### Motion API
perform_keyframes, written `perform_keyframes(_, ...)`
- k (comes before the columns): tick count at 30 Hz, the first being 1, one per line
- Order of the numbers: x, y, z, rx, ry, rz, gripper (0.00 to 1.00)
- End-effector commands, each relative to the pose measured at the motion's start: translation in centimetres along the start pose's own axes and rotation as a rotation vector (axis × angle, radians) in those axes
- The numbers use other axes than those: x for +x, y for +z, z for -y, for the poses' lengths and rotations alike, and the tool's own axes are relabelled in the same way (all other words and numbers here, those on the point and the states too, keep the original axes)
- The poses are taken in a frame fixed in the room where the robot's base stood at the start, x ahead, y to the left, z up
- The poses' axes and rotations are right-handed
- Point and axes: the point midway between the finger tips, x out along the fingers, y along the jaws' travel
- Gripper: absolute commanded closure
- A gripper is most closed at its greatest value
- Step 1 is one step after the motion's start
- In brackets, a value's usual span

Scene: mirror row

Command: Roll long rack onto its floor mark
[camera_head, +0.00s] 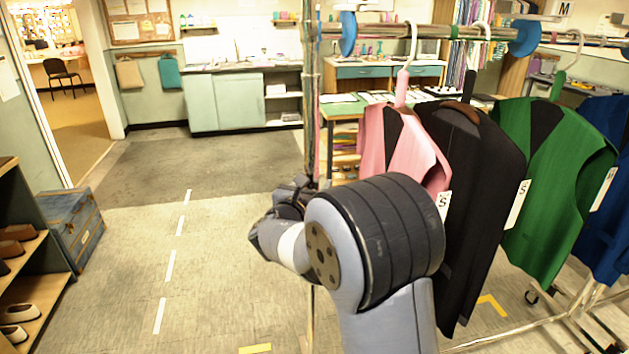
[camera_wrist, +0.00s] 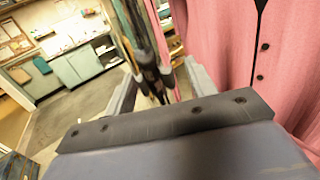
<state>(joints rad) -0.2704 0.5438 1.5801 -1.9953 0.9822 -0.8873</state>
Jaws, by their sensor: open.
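The long rack has a chrome top rail (camera_head: 425,32) and an upright end post (camera_head: 311,110). Pink (camera_head: 415,150), black (camera_head: 470,190), green (camera_head: 555,190) and blue garments hang from it. Yellow floor marks show as a corner (camera_head: 490,303) beneath the garments and a strip (camera_head: 255,349) at the bottom edge. My gripper (camera_head: 290,195) is open beside the end post; my arm partly hides it. In the wrist view the post (camera_wrist: 140,35) appears between the spread fingers (camera_wrist: 160,90), with the pink garment close on the right. I cannot tell whether they touch. The post's lower part is mostly hidden.
A shoe shelf (camera_head: 30,290) and a blue chest (camera_head: 72,228) stand at the left. White dashes (camera_head: 170,265) run along open floor. A counter (camera_head: 225,100) lines the back wall. A green-topped table (camera_head: 340,108) stands behind the rack.

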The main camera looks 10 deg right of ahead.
Motion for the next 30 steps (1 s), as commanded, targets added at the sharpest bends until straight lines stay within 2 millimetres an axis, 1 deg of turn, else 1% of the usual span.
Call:
perform_keyframes(1,0.48,0.08,0.00,0.000,0.000,0.000,0.47)
perform_keyframes(4,1.00,-0.01,0.00,-0.001,0.001,0.000,0.47)
perform_keyframes(13,1.14,-0.02,-0.01,0.000,0.001,0.000,0.48)
perform_keyframes(30,1.11,0.00,-0.02,0.000,0.001,0.000,0.94)
